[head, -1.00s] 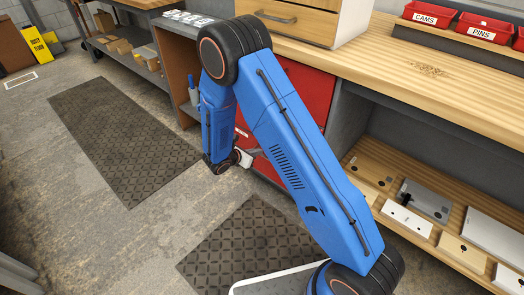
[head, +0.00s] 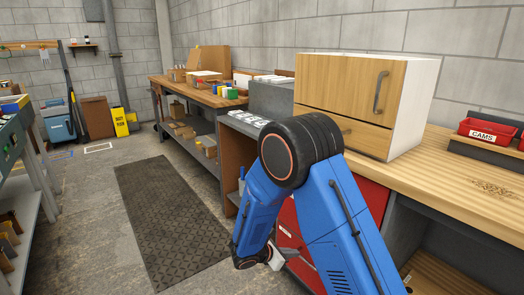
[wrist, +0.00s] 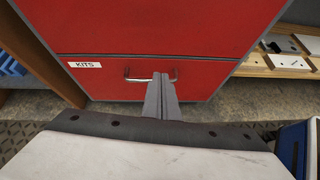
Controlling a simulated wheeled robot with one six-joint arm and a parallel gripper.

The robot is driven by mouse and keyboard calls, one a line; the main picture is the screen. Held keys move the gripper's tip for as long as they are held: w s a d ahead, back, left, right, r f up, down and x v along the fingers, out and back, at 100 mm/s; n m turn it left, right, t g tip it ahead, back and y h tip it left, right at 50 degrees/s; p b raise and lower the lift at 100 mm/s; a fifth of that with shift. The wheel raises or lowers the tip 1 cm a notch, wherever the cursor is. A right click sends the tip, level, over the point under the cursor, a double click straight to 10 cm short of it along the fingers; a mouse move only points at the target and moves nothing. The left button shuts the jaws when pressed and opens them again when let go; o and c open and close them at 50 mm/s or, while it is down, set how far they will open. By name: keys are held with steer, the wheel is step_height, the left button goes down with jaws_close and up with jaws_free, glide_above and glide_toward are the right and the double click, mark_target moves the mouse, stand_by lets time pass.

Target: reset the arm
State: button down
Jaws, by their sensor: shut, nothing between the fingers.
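My gripper (wrist: 162,98) is shut and empty in the wrist view. Its fingers point at the front of a red cabinet (wrist: 150,30) with a KITS label (wrist: 84,65). A metal drawer handle (wrist: 135,79) shows just behind the fingertips; I cannot tell the gap between them. In the head view my blue arm is folded at a high elbow, its forearm hanging down. The gripper end (head: 288,254) is low beside the red cabinet (head: 287,228), partly hidden by my arm.
A wooden cabinet (head: 345,88) and a red CAMS bin (head: 488,132) stand on the workbench (head: 430,165). A dark floor mat (head: 170,220) lies on open floor to the left.

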steer(key=s+d+r+m+g+y, duration=0.1)
steer(key=s+d+r+m+g, duration=0.1)
steer(key=s+d+r+m, duration=0.65)
steer(key=s+d+r+m+g+y, duration=0.2)
steer(key=s+d+r+m, duration=0.35)
steer(key=r, duration=0.55)
steer(key=s+d+r+m+t+y, duration=0.1)
steer(key=s+r+m+y, duration=0.2)
steer(key=s, duration=0.8)
steer(key=s+r+m+t+y, duration=0.1)
steer(key=s+r+m+y, duration=0.2)
steer(key=s+r+m, duration=0.3)
steer(key=shift+s+d+r+m+t+y, duration=0.3)
steer(key=shift+s+d+r+y, duration=0.1)
steer(key=shift+s, duration=2.25)
